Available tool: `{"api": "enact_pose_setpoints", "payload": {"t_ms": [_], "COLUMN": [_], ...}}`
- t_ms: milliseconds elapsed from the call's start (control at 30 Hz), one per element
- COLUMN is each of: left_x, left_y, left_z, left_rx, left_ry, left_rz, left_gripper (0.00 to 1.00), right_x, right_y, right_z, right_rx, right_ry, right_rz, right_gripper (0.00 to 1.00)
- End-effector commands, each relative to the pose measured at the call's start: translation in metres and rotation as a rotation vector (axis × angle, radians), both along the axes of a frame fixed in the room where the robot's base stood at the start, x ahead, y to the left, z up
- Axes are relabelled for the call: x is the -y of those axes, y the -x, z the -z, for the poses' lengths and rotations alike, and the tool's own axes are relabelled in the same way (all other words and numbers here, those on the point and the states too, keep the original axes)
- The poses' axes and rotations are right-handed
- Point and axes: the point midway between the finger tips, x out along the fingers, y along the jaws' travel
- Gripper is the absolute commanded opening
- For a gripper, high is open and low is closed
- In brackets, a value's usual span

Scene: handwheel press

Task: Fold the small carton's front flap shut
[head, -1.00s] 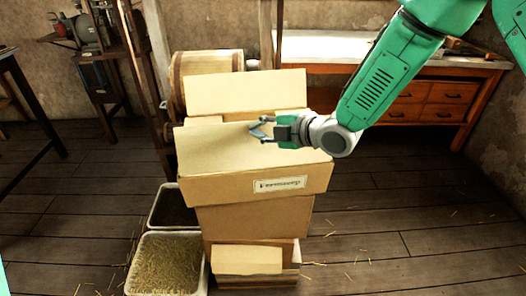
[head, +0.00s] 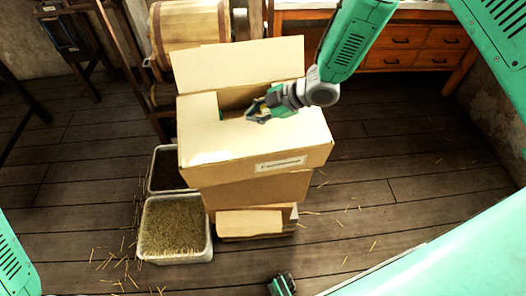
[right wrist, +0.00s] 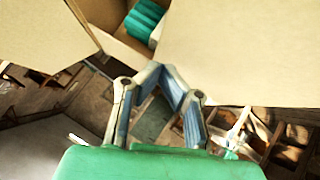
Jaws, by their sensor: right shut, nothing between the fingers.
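The small tan carton (head: 215,170) has a printed label on its front face and sits on top of a stack. Its back flap (head: 238,65) stands up. Its front flap (head: 250,137) lies over the front part of the top, and a dark opening shows behind it. My right gripper (head: 256,114) is shut and empty at the flap's rear edge; I cannot tell whether it touches. In the right wrist view the gripper (right wrist: 164,70) is beside a tan panel (right wrist: 240,50), with a green thing (right wrist: 146,18) inside the carton.
Another cardboard box (head: 258,190) supports the carton, above a lower stack. A straw-filled tub (head: 172,228) and a darker tub (head: 160,175) stand to the left. A barrel (head: 190,28) and a drawer bench (head: 410,52) are behind. The floor to the right is mostly clear.

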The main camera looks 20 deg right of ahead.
Motion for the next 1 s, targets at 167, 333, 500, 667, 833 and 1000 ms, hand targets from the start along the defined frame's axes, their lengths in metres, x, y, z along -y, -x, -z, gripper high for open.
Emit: {"api": "enact_pose_setpoints", "payload": {"t_ms": [167,333,500,667,833,1000], "left_x": [0.000,0.000,0.000,0.000,0.000,0.000], "left_y": [0.000,0.000,0.000,0.000,0.000,0.000], "left_z": [0.005,0.006,0.007,0.007,0.007,0.005], "left_rx": [-0.001,-0.001,-0.001,0.000,0.000,0.000], "left_ry": [0.000,0.000,0.000,0.000,0.000,0.000], "left_rz": [0.000,0.000,0.000,0.000,0.000,0.000], "left_gripper": [0.62,0.62,0.62,0.62,0.62,0.62], "right_x": [0.000,0.000,0.001,0.001,0.002,0.002], "right_y": [-0.001,-0.003,-0.003,-0.004,-0.004,-0.003], "right_z": [0.011,0.015,0.017,0.017,0.018,0.016], "right_rx": [-0.002,-0.001,-0.002,-0.004,-0.004,-0.004], "right_ry": [0.001,0.001,0.002,0.004,0.005,0.005], "right_rz": [-0.001,0.000,0.001,0.002,0.003,0.003], "right_gripper": [0.00,0.00,0.00,0.00,0.00,0.00]}}
